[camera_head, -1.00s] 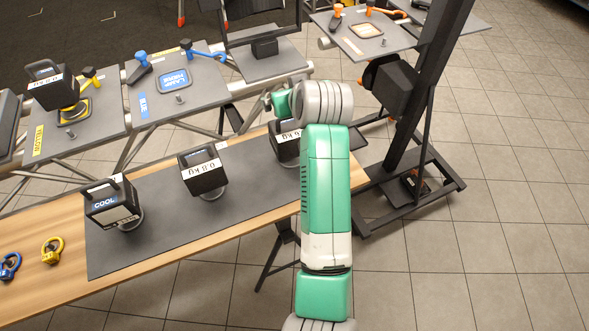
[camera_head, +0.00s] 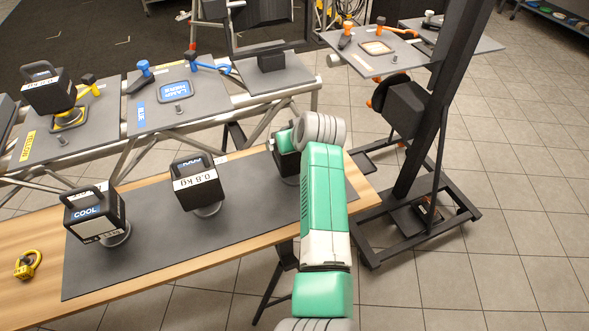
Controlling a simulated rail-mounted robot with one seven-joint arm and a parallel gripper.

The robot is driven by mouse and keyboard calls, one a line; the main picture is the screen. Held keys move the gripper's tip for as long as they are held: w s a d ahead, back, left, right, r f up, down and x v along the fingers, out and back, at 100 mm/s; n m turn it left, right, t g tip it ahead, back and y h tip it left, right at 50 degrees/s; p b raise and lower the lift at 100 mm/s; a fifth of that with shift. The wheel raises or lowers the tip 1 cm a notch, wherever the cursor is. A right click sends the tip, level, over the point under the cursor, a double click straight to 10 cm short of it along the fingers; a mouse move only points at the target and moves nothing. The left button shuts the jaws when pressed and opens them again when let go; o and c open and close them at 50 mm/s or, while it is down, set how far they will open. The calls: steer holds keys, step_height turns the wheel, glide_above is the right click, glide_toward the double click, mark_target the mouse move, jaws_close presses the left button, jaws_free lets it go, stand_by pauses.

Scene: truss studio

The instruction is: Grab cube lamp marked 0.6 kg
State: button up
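A dark cube lamp (camera_head: 288,166) stands at the right end of the grey mat (camera_head: 245,221), largely covered by my green and grey wrist. Its label cannot be read now; a second ago part of a label ending in ".6 kg" showed. My gripper is hidden behind the wrist, so its fingers and any contact with this lamp cannot be seen. A second cube lamp (camera_head: 196,184), labelled 0.8 kg, stands mid-mat. A third (camera_head: 95,213), labelled COOL, stands at the mat's left end.
The wooden table (camera_head: 160,291) carries the mat and a yellow clamp (camera_head: 27,264). Behind it, a grey shelf marked YELLOW holds another cube lamp (camera_head: 49,89). A shelf marked BLUE (camera_head: 178,97) bears a blue-framed pad. A black upright stand (camera_head: 428,130) rises right of my arm.

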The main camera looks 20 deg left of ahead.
steer(key=shift+w+a+f, duration=0.1)
steer(key=shift+w+f, duration=0.05)
steer(key=shift+f, duration=0.05)
steer(key=shift+r, duration=0.15)
steer(key=c, duration=1.6)
steer(key=shift+r, duration=0.1)
